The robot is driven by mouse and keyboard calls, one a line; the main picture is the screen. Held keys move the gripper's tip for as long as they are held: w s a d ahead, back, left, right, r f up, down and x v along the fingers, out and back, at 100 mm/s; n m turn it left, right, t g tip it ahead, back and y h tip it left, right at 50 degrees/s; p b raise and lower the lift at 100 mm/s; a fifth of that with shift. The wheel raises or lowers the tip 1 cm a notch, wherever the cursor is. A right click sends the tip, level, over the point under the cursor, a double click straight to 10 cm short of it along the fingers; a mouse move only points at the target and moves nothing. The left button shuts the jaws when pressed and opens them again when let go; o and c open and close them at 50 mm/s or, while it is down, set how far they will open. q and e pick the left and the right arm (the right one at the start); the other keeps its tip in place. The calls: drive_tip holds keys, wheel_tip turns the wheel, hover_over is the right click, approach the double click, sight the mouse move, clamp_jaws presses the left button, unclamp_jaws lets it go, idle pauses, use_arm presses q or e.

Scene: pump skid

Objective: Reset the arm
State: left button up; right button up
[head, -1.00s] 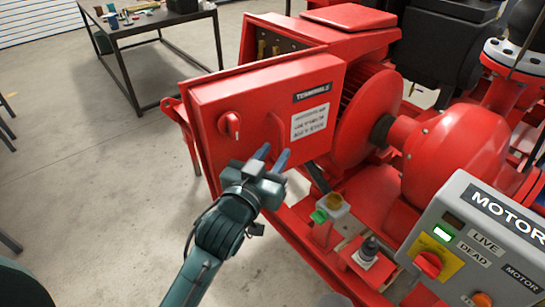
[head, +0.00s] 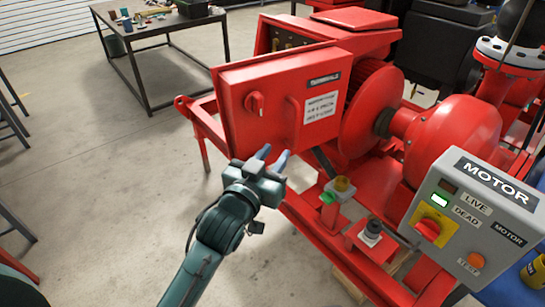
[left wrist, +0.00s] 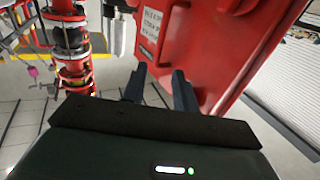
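My left gripper (head: 271,158) is in the lower middle of the head view, in front of and below the red terminals box. Its two fingers are apart with nothing between them, and it also shows in the left wrist view (left wrist: 158,85). The red terminals box door (head: 275,100) carries a red knob, a handle and a white label, and its red surface fills the upper right of the left wrist view (left wrist: 220,50). The door stands out from the box body, with the inside partly showing behind its top edge. My right gripper is not in view.
A grey motor control box (head: 475,220) with a red switch and a green lit lamp stands at right. A red pump (head: 455,135) is behind it. A dark workbench (head: 160,25) with small items stands at the back left.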

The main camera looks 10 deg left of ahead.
use_arm(q)
drive_tip(key=shift+w, duration=0.15)
drive_tip(key=shift+f, duration=0.1)
drive_tip(key=s+a+f+g, duration=0.2)
drive_tip(key=s+f+g, duration=0.2)
drive_tip(key=s+f, duration=0.6)
drive_tip(key=s+a+f+g+y, duration=0.1)
drive_tip(key=s+a+f+g, duration=0.2)
drive_tip(key=s+f, duration=0.8)
wheel_tip(320, 180, down, 6)
drive_tip(key=shift+s+a+f+g, duration=0.2)
drive_tip(key=shift+f+g, duration=0.05)
drive_tip(key=shift+g, duration=0.15)
